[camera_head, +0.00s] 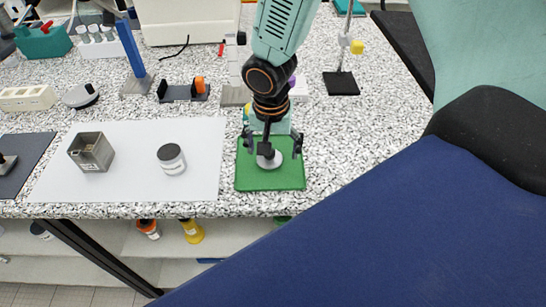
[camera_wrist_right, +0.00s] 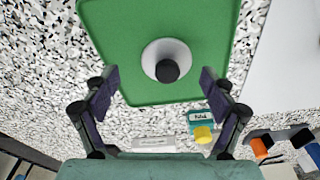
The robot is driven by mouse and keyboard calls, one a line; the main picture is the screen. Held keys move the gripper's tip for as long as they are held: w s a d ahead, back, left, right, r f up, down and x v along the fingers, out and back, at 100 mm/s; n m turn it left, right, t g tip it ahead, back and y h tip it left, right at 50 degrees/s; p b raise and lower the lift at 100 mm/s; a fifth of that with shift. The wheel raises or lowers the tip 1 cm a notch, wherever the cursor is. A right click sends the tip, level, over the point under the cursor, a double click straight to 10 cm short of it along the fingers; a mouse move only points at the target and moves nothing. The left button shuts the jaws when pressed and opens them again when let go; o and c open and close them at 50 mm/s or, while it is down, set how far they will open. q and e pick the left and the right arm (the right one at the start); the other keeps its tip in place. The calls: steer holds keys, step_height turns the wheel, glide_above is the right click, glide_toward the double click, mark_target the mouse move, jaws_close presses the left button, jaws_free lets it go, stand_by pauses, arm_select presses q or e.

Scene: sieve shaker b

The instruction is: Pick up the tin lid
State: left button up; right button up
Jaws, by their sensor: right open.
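The tin lid is a pale grey disc with a black knob (camera_head: 268,161) lying on a green mat (camera_head: 286,183) near the bench's front edge. In the right wrist view the lid (camera_wrist_right: 180,48) and its knob show whole, near the middle of the mat (camera_wrist_right: 215,20). My right gripper (camera_head: 273,143) points down over the lid. Its two fingers are spread wide, one on each side of the lid and apart from it. In the right wrist view the gripper (camera_wrist_right: 159,77) is open and empty. My left gripper is not in view.
A small stand with a black base (camera_head: 341,83) is behind right. The bench right of the mat is clear.

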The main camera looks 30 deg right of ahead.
steer(key=shift+w+a+f, duration=0.2)
steer(key=shift+w+f, duration=0.05)
steer(key=shift+f, duration=0.4)
steer(key=shift+w+a+f, duration=0.25)
steer(key=shift+s+d, duration=0.15)
steer(key=shift+d, duration=0.05)
steer(key=shift+c, duration=0.2)
steer(key=shift+s+r, duration=0.1)
steer(key=shift+s, duration=0.05)
steer(key=c, duration=0.3)
steer(key=shift+w+a, duration=0.2)
steer(key=shift+w, duration=0.1)
steer(key=c, duration=0.4)
steer(key=shift+c, duration=0.9)
steer(key=shift+s+d, duration=0.2)
steer(key=shift+d, duration=0.05)
steer(key=shift+r, duration=0.15)
step_height(320, 180, up, 9)
steer(key=shift+s+r+p, duration=0.1)
steer(key=shift+r+p, duration=0.05)
steer(key=shift+p, duration=0.6)
steer(key=shift+r, duration=0.15)
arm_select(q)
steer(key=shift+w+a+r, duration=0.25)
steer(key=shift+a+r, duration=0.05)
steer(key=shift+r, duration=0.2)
arm_select(e)
steer(key=shift+w+a, duration=0.1)
steer(key=shift+w, duration=0.1)
